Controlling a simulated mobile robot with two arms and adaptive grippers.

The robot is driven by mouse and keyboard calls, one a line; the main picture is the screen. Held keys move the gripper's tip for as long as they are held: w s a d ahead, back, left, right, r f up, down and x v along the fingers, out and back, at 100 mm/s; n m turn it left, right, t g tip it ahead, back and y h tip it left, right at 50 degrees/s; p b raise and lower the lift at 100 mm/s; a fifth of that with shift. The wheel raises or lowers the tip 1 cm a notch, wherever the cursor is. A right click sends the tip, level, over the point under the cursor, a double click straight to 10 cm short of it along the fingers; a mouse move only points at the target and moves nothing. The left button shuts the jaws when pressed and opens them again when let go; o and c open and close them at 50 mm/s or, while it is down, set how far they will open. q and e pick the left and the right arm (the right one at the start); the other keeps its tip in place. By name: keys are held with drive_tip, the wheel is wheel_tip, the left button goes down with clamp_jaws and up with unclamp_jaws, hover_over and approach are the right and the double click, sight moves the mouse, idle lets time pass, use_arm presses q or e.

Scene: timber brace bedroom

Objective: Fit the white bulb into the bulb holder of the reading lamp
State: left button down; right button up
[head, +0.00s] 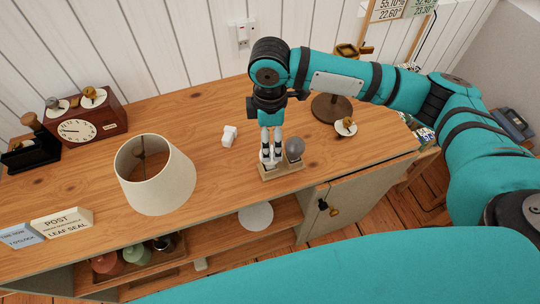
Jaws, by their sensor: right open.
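My right gripper (271,155) points straight down over a small pale wooden stand (284,173) near the cabinet top's front edge. Its fingers are open. A whitish shape between or behind the fingertips may be the white bulb, but the fingers hide most of it. A grey bulb (295,148) stands upright on the stand, just right of the fingers. A lamp with a cream shade (165,186) stands to the left; something dark shows inside its open top. I cannot tell which is the reading lamp. My left gripper is out of view.
A small white block (229,135) lies between shade and gripper. A wall socket (242,35) is behind. Bare wood lies behind the shade.

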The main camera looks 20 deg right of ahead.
sight(271, 150)
wheel_tip(271, 150, down, 3)
drive_tip(key=shift+f, duration=0.2)
drive_tip(key=shift+d+f+p, duration=0.2)
drive_tip(key=shift+f+p, duration=0.4)
drive_tip(key=shift+f, duration=2.15)
drive_tip(key=shift+c, duration=0.3)
drive_tip(key=c, duration=1.2)
drive_tip(key=shift+r, duration=0.15)
